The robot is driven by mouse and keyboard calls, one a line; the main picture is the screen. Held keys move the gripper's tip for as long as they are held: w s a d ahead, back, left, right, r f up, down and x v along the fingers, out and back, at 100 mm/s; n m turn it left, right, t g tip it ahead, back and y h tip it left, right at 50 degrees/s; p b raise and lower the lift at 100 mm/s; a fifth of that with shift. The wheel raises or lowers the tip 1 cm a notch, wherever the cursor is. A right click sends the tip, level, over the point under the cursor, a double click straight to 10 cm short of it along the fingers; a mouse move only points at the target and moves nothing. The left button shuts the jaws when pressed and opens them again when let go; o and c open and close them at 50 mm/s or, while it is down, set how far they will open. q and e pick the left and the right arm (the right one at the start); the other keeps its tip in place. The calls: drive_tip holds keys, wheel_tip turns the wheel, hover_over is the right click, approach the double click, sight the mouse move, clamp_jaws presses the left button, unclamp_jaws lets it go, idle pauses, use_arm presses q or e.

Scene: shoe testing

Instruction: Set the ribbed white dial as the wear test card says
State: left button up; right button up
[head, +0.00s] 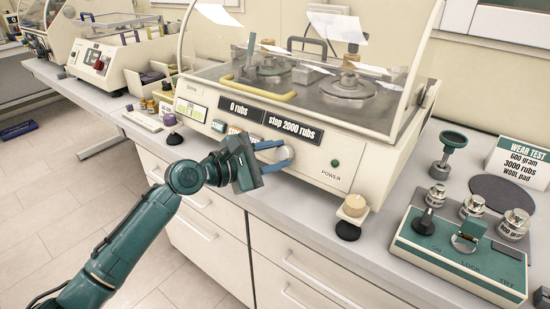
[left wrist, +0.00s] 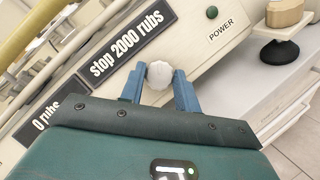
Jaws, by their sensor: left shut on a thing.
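The ribbed white dial (left wrist: 160,74) is on the front panel of the rubbing machine (head: 330,165), just below the display reading "stop 2000 rubs" (head: 293,127). My left gripper (head: 283,152) is shut on the dial, with one blue finger on either side of it in the left wrist view. The wear test card (head: 520,164) stands at the right and reads 600 gram, 3000 rubs, wool pad. A second display reads "0 rubs" (head: 240,108). My right gripper is not in view.
A green POWER button (head: 334,163) is right of the dial. Weights (head: 474,207) and a green-topped device (head: 460,250) are at the right.

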use_arm(q)
drive_tip(key=m+g+p, duration=0.1)
drive_tip(key=m, duration=0.2)
drive_tip(key=shift+w+r, duration=0.1)
drive_tip(key=shift+r, duration=0.1)
drive_tip(key=m+g+y+p, duration=0.1)
drive_tip(key=m+g+p, duration=0.1)
drive_tip(key=m, duration=0.2)
drive_tip(key=shift+r, duration=0.15)
drive_tip(key=shift+r+m+g+y+p, duration=0.1)
drive_tip(key=shift+m+g+y+p, duration=0.2)
drive_tip(key=shift+m+p, duration=0.65)
drive_tip(key=shift+m+g+y+p, duration=0.3)
drive_tip(key=shift+m+y+p, duration=0.3)
drive_tip(key=shift+m+p, duration=0.5)
drive_tip(key=shift+w+m+p, duration=0.1)
drive_tip(key=shift+m+p, duration=0.25)
drive_tip(key=shift+m, duration=0.2)
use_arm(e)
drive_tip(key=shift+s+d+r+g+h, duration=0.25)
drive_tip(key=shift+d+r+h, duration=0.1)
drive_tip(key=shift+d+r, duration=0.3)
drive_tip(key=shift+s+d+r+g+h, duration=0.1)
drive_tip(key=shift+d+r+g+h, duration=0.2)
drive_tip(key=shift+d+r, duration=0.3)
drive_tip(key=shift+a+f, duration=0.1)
